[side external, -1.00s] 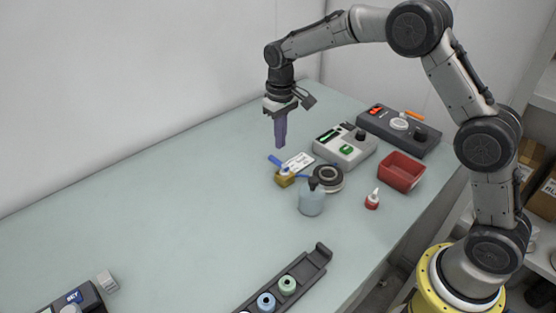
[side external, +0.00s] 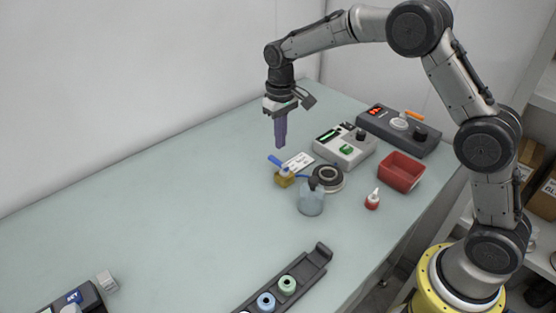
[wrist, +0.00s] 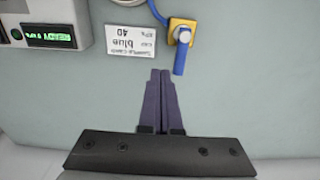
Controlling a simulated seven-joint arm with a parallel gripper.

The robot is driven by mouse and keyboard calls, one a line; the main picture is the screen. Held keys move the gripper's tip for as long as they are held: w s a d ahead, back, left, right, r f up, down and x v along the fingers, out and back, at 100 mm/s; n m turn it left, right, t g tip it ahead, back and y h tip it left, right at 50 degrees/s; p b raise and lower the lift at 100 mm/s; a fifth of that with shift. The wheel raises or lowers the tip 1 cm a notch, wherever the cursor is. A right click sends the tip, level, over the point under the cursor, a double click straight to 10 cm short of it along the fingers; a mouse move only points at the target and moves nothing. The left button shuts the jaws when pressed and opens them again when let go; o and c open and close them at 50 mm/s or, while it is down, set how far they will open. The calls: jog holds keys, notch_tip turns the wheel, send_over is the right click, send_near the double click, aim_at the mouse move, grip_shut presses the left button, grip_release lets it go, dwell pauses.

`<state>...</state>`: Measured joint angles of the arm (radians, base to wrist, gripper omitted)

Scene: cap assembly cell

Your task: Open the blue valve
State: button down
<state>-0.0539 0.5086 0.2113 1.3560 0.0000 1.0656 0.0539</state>
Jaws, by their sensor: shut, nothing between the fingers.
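The blue valve is a small yellow block (side external: 284,179) with a blue lever handle (side external: 274,160), standing on the bench beside a white label card (side external: 300,161). In the wrist view the yellow block (wrist: 181,27) is at the top, right of centre, and its blue handle (wrist: 180,57) points down the picture. The card (wrist: 131,41) there reads "blue" and "40", upside down. My gripper (side external: 280,146) points down above the bench, just behind the valve, with its purple fingers together and empty. In the wrist view the fingertips (wrist: 161,72) are left of the handle, apart from it.
A bottle (side external: 311,202), a black round device (side external: 328,178) and a red-based dropper bottle (side external: 372,200) stand near the valve. Behind are a grey instrument (side external: 344,152), a dark box (side external: 400,140) and a red bin (side external: 402,173). The bench left of the valve is clear.

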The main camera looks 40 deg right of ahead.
aim_at(279, 164)
jog(key=shift+f, duration=0.2)
dwell(0.4)
jog(key=shift+f, duration=2.1)
jog(key=shift+a, duration=0.15)
jog(key=shift+w+a, duration=0.25)
jog(key=shift+a, duration=0.1)
